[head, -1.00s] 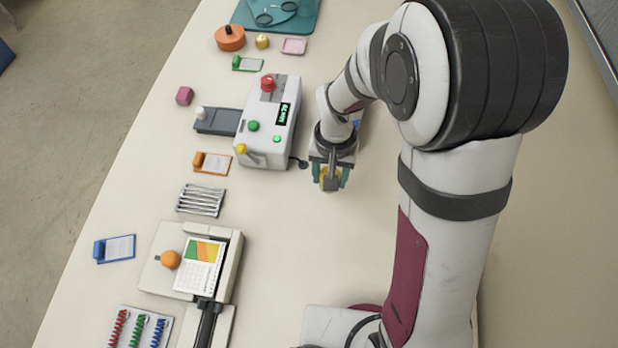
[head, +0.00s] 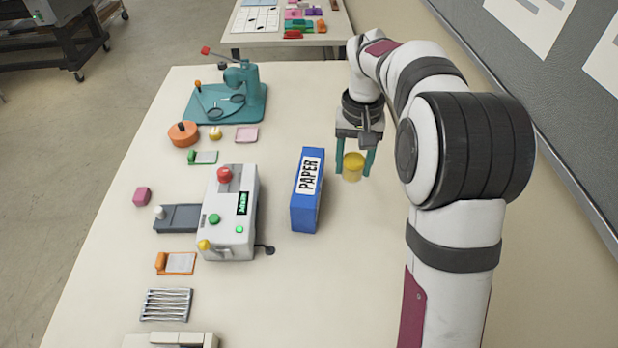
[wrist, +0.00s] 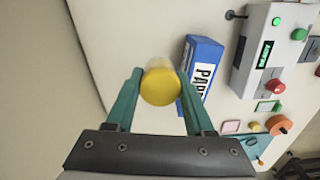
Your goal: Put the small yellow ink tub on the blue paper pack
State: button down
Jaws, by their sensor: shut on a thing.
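My gripper (head: 354,160) is shut on the small yellow ink tub (head: 352,168), with a teal finger on each side of it. The tub also shows between the fingers in the wrist view (wrist: 160,87). It is held upright above the table, to the right of the blue paper pack (head: 305,215). The pack stands on the table with a white PAPER label, and its top is bare. In the wrist view the pack (wrist: 205,52) lies just right of the tub, partly hidden by the tub and a finger.
A grey-white laminator (head: 225,230) with a red knob stands left of the pack, its cable end (head: 265,250) on the table. A teal press (head: 225,100) and an orange round pot (head: 183,133) are farther back. The table in front of the pack is clear.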

send_over(310, 193)
notch_tip(310, 193, down, 5)
jog(key=shift+d+f, duration=0.1)
jog(key=shift+d, duration=0.05)
jog(key=f, duration=0.4)
jog(key=shift+a+f, duration=0.1)
jog(key=shift+a, duration=0.1)
jog(key=shift+f, duration=0.15)
jog(key=shift+c, duration=1.4)
grip_release()
